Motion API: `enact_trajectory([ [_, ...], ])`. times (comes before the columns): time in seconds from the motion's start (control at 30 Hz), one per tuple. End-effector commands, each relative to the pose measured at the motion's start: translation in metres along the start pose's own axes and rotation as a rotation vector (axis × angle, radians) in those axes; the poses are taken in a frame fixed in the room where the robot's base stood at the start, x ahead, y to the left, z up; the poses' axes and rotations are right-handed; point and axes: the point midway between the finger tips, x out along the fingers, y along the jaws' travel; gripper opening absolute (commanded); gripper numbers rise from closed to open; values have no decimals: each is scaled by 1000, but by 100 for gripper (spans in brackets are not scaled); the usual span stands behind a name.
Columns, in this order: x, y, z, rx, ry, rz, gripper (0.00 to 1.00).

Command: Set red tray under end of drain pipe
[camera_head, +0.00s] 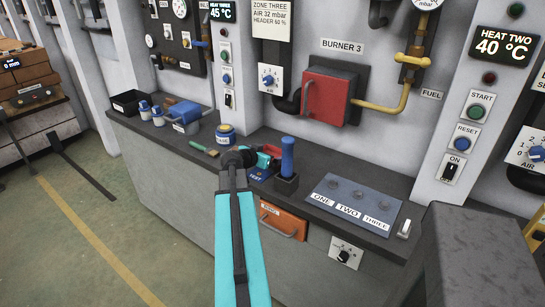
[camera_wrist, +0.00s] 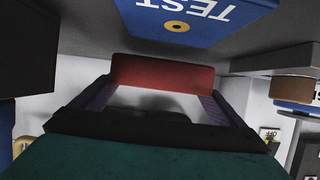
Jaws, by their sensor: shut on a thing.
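My gripper (camera_head: 264,160) is low over the bench beside the blue TEST box, partly hidden by my arm. In the wrist view my gripper (camera_wrist: 160,92) is shut on a red piece, which I take to be the red tray (camera_wrist: 162,73); only a flat red face shows across the fingertips. A little red (camera_head: 273,151) also shows at the gripper in the head view. A thin pale blue pipe (camera_head: 212,84) runs down the wall and bends over the bench at the left; it may be the drain pipe, but I cannot tell for sure.
The blue TEST box (camera_wrist: 200,20) is close to the gripper. A blue-handled post (camera_head: 287,160) stands to its right. Blue tins and a blue box (camera_head: 184,112) stand at the bench's left, with a black bin (camera_head: 130,102). Burner 3 (camera_head: 330,92) juts from the wall behind.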

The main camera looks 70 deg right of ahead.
Motion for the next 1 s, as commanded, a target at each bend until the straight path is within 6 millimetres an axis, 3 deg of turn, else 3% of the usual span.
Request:
enact_trajectory([
  [0.2, 6, 0, 13, -1, 1, -2, 59],
  [0.77, 7, 0, 17, 0, 2, -1, 59],
  [0.8, 7, 0, 17, 0, 0, -1, 99],
  [1.0, 7, 0, 17, 0, 0, -1, 100],
])
